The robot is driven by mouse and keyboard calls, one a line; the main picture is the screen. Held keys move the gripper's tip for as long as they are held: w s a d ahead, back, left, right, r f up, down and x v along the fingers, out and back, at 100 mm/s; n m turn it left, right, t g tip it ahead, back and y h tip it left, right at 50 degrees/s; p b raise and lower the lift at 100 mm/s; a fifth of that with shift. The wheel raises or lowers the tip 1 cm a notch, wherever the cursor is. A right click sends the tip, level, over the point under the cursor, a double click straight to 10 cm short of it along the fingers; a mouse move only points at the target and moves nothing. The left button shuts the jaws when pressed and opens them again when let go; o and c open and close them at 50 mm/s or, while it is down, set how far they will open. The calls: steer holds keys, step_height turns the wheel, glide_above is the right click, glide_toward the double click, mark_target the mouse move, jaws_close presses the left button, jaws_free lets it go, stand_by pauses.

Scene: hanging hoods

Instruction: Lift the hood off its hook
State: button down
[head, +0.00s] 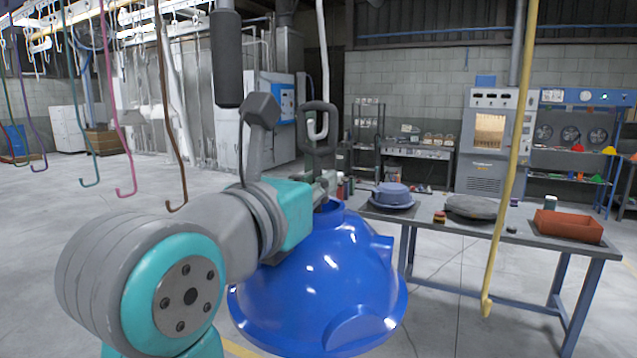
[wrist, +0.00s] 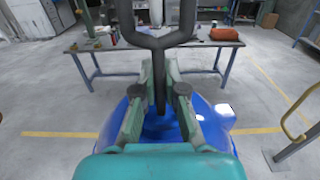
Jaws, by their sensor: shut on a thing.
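The large blue hood (head: 330,270) hangs upright in front of me, its dome up and its wide rim down. A dark stem with a square loop (head: 304,125) rises from its top. The pale hook (head: 322,60) comes down to the loop, and its bent end shows within the loop's opening. The loop's top bar is above the hook's bend; I cannot tell whether they touch. My gripper (head: 328,183) is at the stem below the loop. In the wrist view its fingers (wrist: 160,100) are shut on the stem, above the blue dome (wrist: 215,125).
A yellow hook (head: 510,170) hangs at right. Several empty coloured hooks hang at left. The floor at left is clear.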

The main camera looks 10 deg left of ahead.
steer(key=shift+v, duration=1.65)
steer(key=shift+s, duration=0.1)
steer(key=v, duration=0.9)
steer(key=shift+s+r, duration=0.25)
steer(key=shift+s, duration=0.1)
steer(key=shift+a, duration=0.1)
